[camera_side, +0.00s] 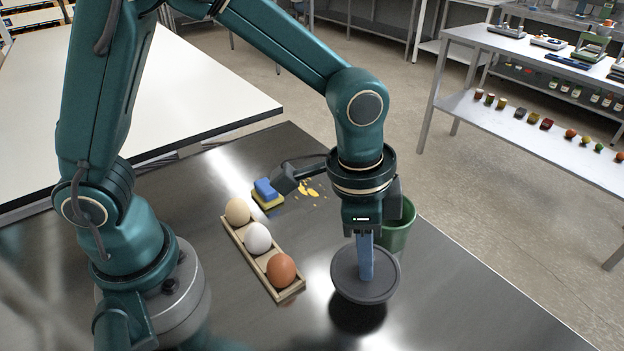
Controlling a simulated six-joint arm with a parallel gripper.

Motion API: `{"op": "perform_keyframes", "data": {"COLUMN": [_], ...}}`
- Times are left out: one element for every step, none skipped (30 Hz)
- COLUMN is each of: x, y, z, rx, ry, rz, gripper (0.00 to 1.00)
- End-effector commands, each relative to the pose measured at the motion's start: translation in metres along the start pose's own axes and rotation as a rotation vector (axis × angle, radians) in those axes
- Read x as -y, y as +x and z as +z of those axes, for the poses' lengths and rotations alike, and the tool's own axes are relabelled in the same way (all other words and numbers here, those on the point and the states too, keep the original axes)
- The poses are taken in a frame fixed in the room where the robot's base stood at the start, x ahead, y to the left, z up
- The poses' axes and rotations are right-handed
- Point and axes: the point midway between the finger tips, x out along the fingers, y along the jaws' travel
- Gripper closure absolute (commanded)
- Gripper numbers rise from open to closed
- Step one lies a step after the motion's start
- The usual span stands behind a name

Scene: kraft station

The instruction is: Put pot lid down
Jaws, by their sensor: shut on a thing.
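A round dark grey pot lid (345,285) hangs under my gripper (364,245) on the right part of the metal table. My gripper points down and its blue finger reaches the middle of the lid, shut on it. The lid is slightly tilted in the picture. A dark shadow or reflection lies on the table just below it, so the lid appears to be a little above the surface. The lid's knob is hidden behind the finger. I see no pot under the lid.
A wooden tray (289,293) with three eggs stands left of the lid. A green container (397,232) stands close behind it. A blue and yellow sponge (267,192) and yellow spills (309,189) lie farther back. The table (440,310) is clear to the right.

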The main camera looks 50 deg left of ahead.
Motion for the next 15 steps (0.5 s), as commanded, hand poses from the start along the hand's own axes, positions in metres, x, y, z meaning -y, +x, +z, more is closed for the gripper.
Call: {"op": "perform_keyframes", "data": {"x": [-0.005, -0.006, -0.007, -0.008, -0.008, -0.009, -0.008, -0.008, -0.008, -0.008, -0.008, -0.008, -0.008, -0.008, -0.008], "y": [0.004, 0.005, 0.007, 0.008, 0.010, 0.015, 0.019, 0.024, 0.030, 0.034, 0.038, 0.042, 0.044, 0.046, 0.047], "z": [-0.003, -0.004, -0.005, -0.005, -0.005, -0.004, -0.003, -0.002, -0.001, 0.000, 0.000, 0.001, 0.001, 0.001, 0.001], "rx": [0.002, 0.001, 0.000, 0.000, 0.001, 0.003, 0.004, 0.005, 0.006, 0.006, 0.004, 0.004, 0.002, 0.002, 0.001], "ry": [0.002, 0.002, 0.001, 0.000, -0.001, -0.002, -0.002, -0.002, -0.002, -0.001, -0.001, -0.002, -0.002, -0.002, -0.002], "rz": [0.001, 0.001, 0.000, 0.000, 0.000, 0.001, 0.001, 0.001, 0.002, 0.002, 0.001, 0.001, 0.001, 0.000, 0.000], "gripper": [1.00, 1.00, 1.00, 1.00, 1.00, 1.00, 1.00, 1.00, 1.00, 1.00, 1.00, 1.00, 1.00, 1.00, 1.00]}}
